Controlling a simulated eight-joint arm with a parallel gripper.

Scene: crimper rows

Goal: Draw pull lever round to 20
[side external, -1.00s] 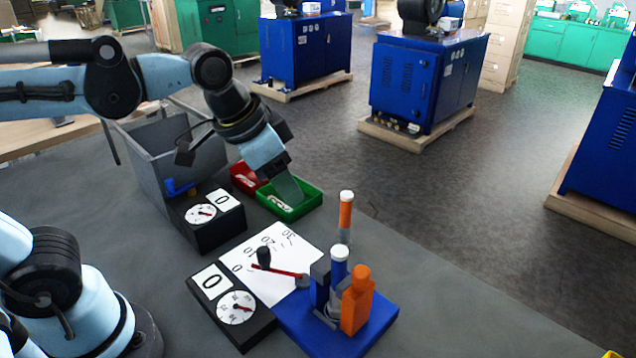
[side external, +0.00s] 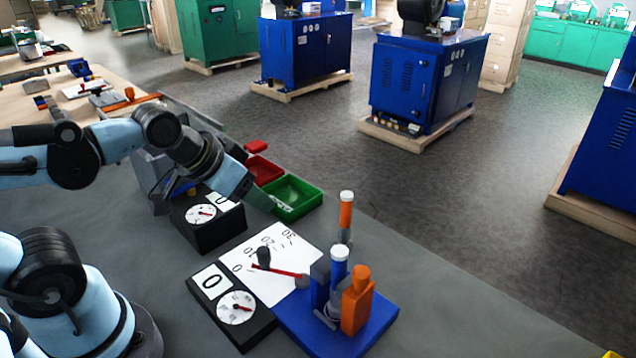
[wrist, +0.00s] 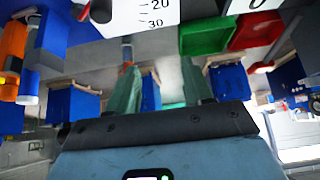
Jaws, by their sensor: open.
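The pull lever is a red arm (side external: 285,272) with a black knob (side external: 263,257), lying over a white scale sheet (side external: 290,255) marked 0, 10, 20 and 30. Its free end is by the 0 mark. The arm's other end meets the blue base (side external: 375,325) with the crimper. My gripper (side external: 261,201) is open and empty, behind the sheet and in front of the green tray, apart from the lever. In the wrist view the two green fingers (wrist: 161,88) are spread, and the sheet (wrist: 125,15) shows the 20 and 30 marks at the top.
An orange post (side external: 346,212) is behind. Two black dial boxes (side external: 235,320) (side external: 208,225) read 0. Green (side external: 312,202) and red (side external: 262,168) trays lie beyond my gripper.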

